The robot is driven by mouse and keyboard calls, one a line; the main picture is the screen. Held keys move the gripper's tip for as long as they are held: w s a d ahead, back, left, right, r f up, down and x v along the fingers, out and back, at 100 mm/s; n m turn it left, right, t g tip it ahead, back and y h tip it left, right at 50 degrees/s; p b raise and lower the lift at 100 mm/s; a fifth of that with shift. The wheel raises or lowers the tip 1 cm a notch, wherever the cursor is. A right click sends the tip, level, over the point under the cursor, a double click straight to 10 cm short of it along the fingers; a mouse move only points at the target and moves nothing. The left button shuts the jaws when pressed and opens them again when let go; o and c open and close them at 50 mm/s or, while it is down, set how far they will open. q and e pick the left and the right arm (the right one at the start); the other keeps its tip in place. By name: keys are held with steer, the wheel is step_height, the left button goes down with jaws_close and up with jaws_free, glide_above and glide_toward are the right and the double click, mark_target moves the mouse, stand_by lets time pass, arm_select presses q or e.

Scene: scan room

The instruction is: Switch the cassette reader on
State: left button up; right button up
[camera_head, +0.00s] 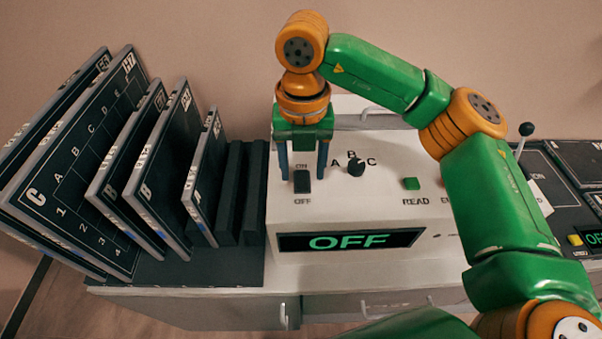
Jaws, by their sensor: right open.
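The cassette reader (350,212) is a pale box on the bench, with a front display (348,241) showing OFF in green. On its top panel is a black rocker switch (302,181) marked ON at the back and OFF at the front. To its right are a black knob (355,167) marked A, B, C and a green READ button (411,184). My right gripper (303,176) points down from above. Its two blue fingers are apart, one on each side of the switch; whether they touch it I cannot tell. My left gripper is not in view.
A dark rack (205,268) with several upright black cassettes (85,165) stands left of the reader. Another dark device with a lever (526,129) and a yellow button (575,240) is at the right. My green arm covers the reader's right part. Drawers are below the bench top.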

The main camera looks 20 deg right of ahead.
mark_target(302, 180)
step_height(302, 180, down, 3)
steer(key=shift+r, duration=0.1)
jaws_close()
steer(key=g+p, duration=0.1)
steer(key=p, duration=0.1)
steer(key=r+g+p, duration=0.1)
steer(key=p, duration=0.1)
steer(key=shift+w+y, duration=0.3)
steer(key=shift+y, duration=0.1)
steer(key=shift+w+d+f+g+p, duration=0.15)
steer(key=shift+g+p, duration=0.15)
steer(key=shift+g, duration=0.25)
steer(key=shift+w+a+f+g+p, duration=0.1)
steer(key=shift+g+p, duration=0.2)
steer(key=shift+g, duration=0.25)
steer(key=shift+d, duration=0.1)
jaws_free()
steer(key=shift+f, duration=0.1)
